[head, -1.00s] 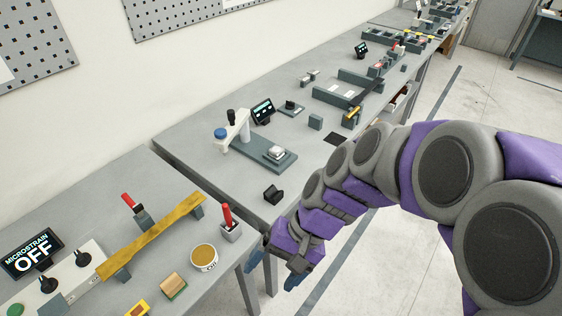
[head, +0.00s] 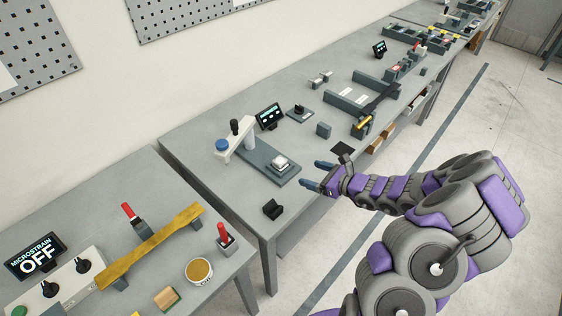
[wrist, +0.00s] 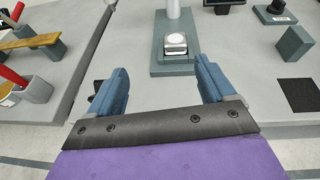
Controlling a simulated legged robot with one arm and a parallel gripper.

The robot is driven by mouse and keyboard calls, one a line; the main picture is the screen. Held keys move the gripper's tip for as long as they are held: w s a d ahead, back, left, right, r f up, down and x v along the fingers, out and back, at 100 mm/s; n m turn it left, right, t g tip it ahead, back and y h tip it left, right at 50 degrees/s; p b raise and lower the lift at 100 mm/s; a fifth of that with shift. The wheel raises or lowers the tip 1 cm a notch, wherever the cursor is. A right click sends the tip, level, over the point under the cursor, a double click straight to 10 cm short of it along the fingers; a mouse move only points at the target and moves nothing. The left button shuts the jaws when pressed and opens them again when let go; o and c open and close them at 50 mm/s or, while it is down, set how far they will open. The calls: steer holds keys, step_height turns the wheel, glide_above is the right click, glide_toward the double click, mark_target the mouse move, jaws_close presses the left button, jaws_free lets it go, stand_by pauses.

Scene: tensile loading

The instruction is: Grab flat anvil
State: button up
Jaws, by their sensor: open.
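A small pale block with a silvery round top, which I take for the flat anvil (head: 281,162), sits on the dark flat base (head: 258,160) of a bench stand. In the wrist view the anvil (wrist: 176,43) shows ahead of my fingers, slightly right of the midline between them. My gripper (head: 318,175) is open and empty near the bench's front edge, to the right of the anvil in the head view. Its two blue fingers are spread wide in the wrist view (wrist: 161,66). The fingers are apart from the anvil.
The stand's white arm (head: 236,146) with a blue knob rises behind the anvil. A small black block (head: 272,209) lies near the front edge. A grey block (head: 323,130) and a dark square pad (head: 342,149) lie to the right. A small screen (head: 269,116) stands behind.

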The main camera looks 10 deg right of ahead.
step_height(320, 180, down, 2)
steer(key=d+m+h, duration=0.1)
steer(key=d+m, duration=0.1)
steer(key=d, duration=0.1)
steer(key=b, duration=0.1)
glide_toward(285, 163)
steer(key=shift+s+a+f+t, duration=0.15)
steer(key=shift+s+a+f, duration=0.05)
steer(key=shift+a, duration=0.25)
steer(key=shift+s+a+f+t, duration=0.15)
steer(key=shift+s+a+f, duration=0.1)
steer(key=shift+a, duration=0.2)
steer(key=w, duration=0.1)
steer(key=w+f+b, duration=0.1)
steer(key=w+a, duration=0.1)
steer(key=w, duration=0.1)
steer(key=shift+f, duration=0.3)
steer(key=shift+w+a, duration=0.35)
steer(key=b+x, duration=0.1)
steer(key=x, duration=0.3)
steer(key=shift+w+a+b, duration=0.1)
steer(key=shift+a+b, duration=0.15)
steer(key=shift+b, duration=0.1)
steer(key=shift+w, duration=0.25)
steer(key=shift+w+d, duration=0.1)
